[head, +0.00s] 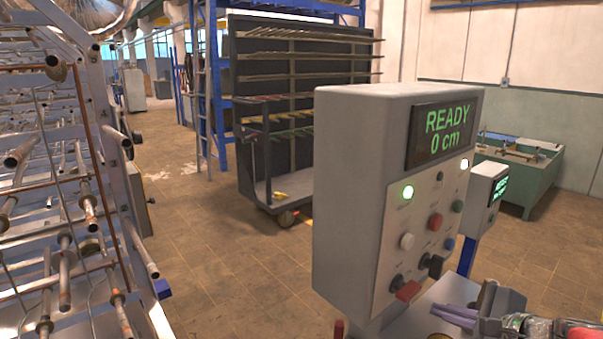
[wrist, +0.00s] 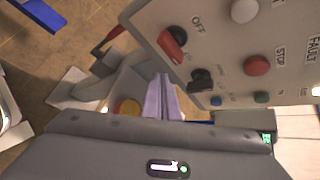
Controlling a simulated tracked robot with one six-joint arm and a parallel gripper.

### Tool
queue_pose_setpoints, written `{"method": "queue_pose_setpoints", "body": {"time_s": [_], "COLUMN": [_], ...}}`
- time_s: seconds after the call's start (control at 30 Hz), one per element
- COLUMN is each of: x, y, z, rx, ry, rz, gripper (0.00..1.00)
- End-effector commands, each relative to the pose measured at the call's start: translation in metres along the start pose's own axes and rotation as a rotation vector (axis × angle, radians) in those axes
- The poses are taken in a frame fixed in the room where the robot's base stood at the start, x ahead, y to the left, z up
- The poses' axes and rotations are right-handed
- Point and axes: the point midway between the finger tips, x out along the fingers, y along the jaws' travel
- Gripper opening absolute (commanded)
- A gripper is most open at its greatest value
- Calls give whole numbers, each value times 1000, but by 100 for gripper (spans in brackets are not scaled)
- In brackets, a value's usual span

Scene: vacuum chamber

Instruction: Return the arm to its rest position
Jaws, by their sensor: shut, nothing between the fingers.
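My gripper (head: 442,312) is low at the right of the head view, in front of the control box and below its knobs. Its purple fingers also show in the wrist view (wrist: 159,82), side by side, shut and empty. The grey control box (head: 352,190) stands close by, with a display (head: 446,132) reading "READY 0 cm". In the wrist view its panel (wrist: 230,50) appears tilted. The red-handled knob (wrist: 172,45) and the black knob (wrist: 201,80) are near the fingertips but look apart from them. My arm is only partly visible at the bottom right.
A metal rack with many rods (head: 65,190) fills the left side. A dark wheeled shelf cart (head: 290,110) stands behind the box. A smaller display box (head: 484,195) and a green tub (head: 540,180) are to the right. Open tiled floor (head: 215,265) lies between rack and box.

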Motion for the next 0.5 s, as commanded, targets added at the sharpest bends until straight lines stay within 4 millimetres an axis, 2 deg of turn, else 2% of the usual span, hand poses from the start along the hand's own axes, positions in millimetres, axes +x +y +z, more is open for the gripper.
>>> {"method": "queue_pose_setpoints", "body": {"time_s": [0.03,0.2,0.3,0.5], "x": [3,3,-2,-18], "y": [12,56,80,122], "z": [19,62,80,104], "rx": [-85,-378,-553,-911], "ry": [-15,-47,-63,-88], "rz": [49,212,296,445], "gripper": [0,0,0,0]}}
